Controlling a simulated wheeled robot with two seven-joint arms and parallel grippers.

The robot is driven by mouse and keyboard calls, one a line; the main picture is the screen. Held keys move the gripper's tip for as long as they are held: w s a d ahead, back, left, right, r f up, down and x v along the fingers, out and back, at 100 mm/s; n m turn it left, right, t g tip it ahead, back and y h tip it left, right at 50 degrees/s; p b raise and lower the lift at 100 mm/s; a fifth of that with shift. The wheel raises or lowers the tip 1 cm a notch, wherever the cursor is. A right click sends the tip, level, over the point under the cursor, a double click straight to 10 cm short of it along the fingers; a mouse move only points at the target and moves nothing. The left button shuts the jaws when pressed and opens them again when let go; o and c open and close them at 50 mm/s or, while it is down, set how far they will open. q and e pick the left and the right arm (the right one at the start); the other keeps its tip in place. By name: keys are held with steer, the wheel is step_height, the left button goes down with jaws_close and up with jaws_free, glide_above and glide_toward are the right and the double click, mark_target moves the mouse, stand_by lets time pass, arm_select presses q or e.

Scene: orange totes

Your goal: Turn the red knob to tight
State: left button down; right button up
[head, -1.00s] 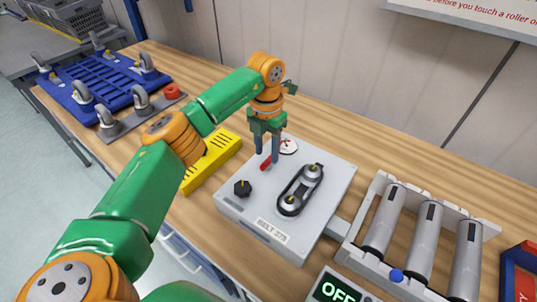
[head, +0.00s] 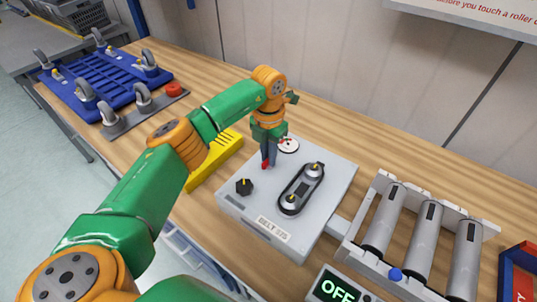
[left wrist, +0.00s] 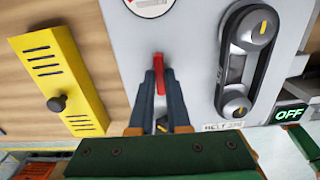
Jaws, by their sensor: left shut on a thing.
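The red knob (head: 265,166) sits on top of the grey belt box (head: 240,205), near a round white dial (head: 288,145). My left gripper (head: 269,163) points down at it, with its fingers closed on the knob. In the left wrist view the red knob (left wrist: 159,68) shows as a narrow red bar between the fingertips (left wrist: 160,88), its far end sticking out beyond them. The dial is cut by the top edge there, so its reading cannot be told. My right gripper is not in view.
A black knob (head: 244,187) and a belt on two pulleys (head: 302,190) are on the same box. A yellow block (head: 216,160) lies left of it, rollers (head: 420,232) stand right, and a sign (head: 338,291) reads OFF.

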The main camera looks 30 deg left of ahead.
arm_select(q)
steer(key=m, duration=0.4)
steer(key=shift+b, duration=0.35)
steer(key=m, duration=0.4)
steer(key=shift+m, duration=0.4)
steer(key=m, duration=0.4)
steer(key=shift+b, duration=0.3)
steer(key=shift+m, duration=2.5)
